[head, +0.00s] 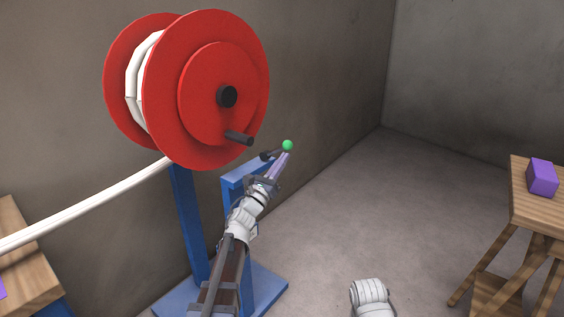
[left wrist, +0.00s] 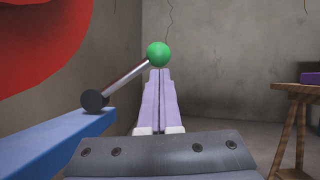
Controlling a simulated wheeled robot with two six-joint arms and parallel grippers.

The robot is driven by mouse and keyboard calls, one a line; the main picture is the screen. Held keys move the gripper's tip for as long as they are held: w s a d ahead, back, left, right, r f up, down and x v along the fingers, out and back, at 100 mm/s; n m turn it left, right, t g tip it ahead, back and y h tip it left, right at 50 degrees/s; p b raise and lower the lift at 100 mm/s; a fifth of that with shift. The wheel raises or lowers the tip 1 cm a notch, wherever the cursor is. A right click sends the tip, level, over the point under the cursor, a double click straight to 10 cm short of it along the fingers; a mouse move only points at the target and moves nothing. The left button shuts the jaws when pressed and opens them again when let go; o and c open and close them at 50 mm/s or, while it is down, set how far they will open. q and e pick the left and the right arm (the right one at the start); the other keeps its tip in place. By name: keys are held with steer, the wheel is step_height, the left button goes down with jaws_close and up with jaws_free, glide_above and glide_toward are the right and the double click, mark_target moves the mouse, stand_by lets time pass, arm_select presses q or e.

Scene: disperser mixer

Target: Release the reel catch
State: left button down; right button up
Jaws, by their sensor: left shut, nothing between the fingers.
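A red hose reel (head: 215,75) with a white hose on its drum stands on a blue frame (head: 184,225). The catch is a short metal lever ending in a green ball knob (head: 287,145). In the left wrist view the green knob (left wrist: 158,54) sits at the upper end of the lever (left wrist: 124,78), which slants up from a dark pivot (left wrist: 95,100) on the blue frame bar. My left gripper (head: 285,158) is shut and empty, its fingertips (left wrist: 160,72) just below the knob; I cannot tell whether they touch. My right gripper is not clearly visible.
A wooden stool (head: 540,218) with a purple block (head: 542,177) stands at the right. A wooden table (head: 25,265) is at the lower left, with the white hose (head: 85,207) running over it.

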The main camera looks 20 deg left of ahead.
arm_select(q)
steer(key=r+n+y+p, duration=0.1)
steer(key=n, duration=0.1)
steer(key=r+n+y+p, duration=0.1)
steer(key=shift+w+a+r+n+p, duration=0.1)
steer(key=shift+a+r+n+p, duration=0.2)
steer(key=shift+n+p, duration=0.1)
steer(key=shift+w+a+r+n+y+p, duration=0.1)
steer(key=shift+a+n+y+p, duration=0.15)
steer(key=shift+n+y, duration=0.45)
arm_select(e)
step_height(320, 180, up, 4)
steer(key=shift+f, duration=0.35)
arm_select(q)
steer(key=shift+f+b, duration=0.35)
steer(key=shift+f, duration=0.05)
steer(key=d+f+b+v, duration=0.1)
steer(key=f+b+v, duration=0.1)
steer(key=b+v, duration=0.5)
steer(key=v, duration=0.5)
steer(key=shift+f, duration=0.25)
arm_select(e)
step_height(320, 180, down, 8)
steer(key=shift+d, duration=0.45)
arm_select(q)
steer(key=shift+w+n, duration=0.2)
steer(key=shift+n, duration=0.1)
arm_select(e)
steer(key=shift+r, duration=0.2)
